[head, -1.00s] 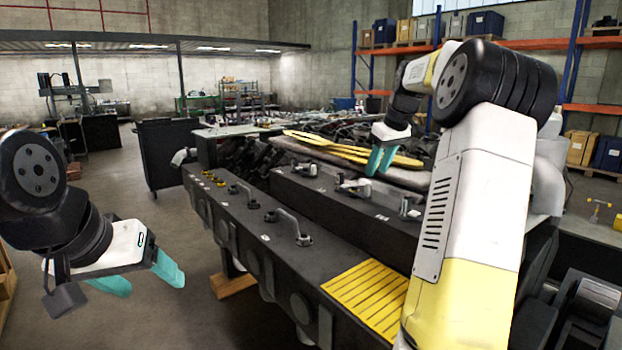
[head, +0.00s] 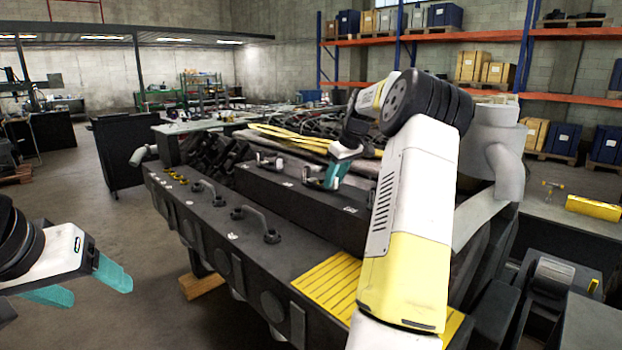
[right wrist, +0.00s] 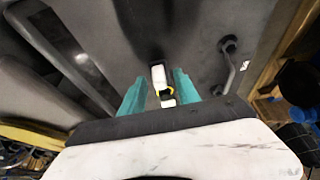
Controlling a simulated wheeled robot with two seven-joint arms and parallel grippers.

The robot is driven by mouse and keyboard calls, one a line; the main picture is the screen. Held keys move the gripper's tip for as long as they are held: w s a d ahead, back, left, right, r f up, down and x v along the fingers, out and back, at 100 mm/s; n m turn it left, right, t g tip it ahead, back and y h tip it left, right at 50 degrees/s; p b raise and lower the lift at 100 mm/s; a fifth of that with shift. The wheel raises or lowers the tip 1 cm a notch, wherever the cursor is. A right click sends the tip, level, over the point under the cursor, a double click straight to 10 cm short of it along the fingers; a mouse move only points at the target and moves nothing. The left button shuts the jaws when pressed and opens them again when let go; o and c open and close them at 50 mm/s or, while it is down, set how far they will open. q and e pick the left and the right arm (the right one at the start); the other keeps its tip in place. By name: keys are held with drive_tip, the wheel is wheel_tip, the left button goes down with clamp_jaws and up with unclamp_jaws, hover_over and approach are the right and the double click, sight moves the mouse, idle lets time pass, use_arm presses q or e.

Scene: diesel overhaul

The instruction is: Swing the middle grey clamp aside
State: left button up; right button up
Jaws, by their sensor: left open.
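The middle grey clamp (head: 314,183) stands on the dark upper ledge of the engine (head: 285,198), partly covered by my right gripper (head: 335,178). Another grey clamp (head: 268,160) stands further back on the same ledge. The ledge's near end is hidden by my right arm. My left gripper (head: 90,285) is open and empty, left of the engine over the floor.
Grey bar handles (head: 256,222) rise from the lower ledge. A yellow ribbed plate (head: 330,285) lies at its near end. Long yellow parts (head: 290,137) lie on the engine top. A dark cabinet (head: 128,150) stands behind.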

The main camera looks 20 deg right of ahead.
clamp_jaws()
drive_tip(key=shift+s+a+r+m+t+h, duration=0.15)
drive_tip(key=shift+a+m+h, duration=0.2)
drive_tip(key=shift+m, duration=0.35)
drive_tip(key=shift+s+a+f+m+t+h, duration=0.15)
drive_tip(key=shift+a+m+h, duration=0.2)
drive_tip(key=shift+m, duration=0.35)
drive_tip(key=a+m, duration=0.1)
drive_tip(key=a+m+h, duration=0.1)
drive_tip(key=m, duration=0.1)
drive_tip(key=shift+w+r, duration=0.1)
drive_tip(key=shift+w, duration=0.05)
drive_tip(key=m, duration=0.1)
drive_tip(key=a+m+h, duration=0.1)
drive_tip(key=m, duration=0.2)
drive_tip(key=shift+w+a+h, duration=0.25)
drive_tip(key=shift+w+h, duration=0.05)
drive_tip(key=shift+w+a+m+g+h, duration=0.2)
drive_tip(key=shift+m+g, duration=0.05)
drive_tip(key=shift+m, duration=0.45)
drive_tip(key=shift+w+a+m+g+h, duration=0.15)
drive_tip(key=shift+a+m+g+h, duration=0.1)
drive_tip(key=shift+m, duration=0.45)
drive_tip(key=shift+w+a+m+g+h, duration=0.15)
drive_tip(key=shift+w+a+m+g, duration=0.05)
drive_tip(key=shift+m, duration=0.5)
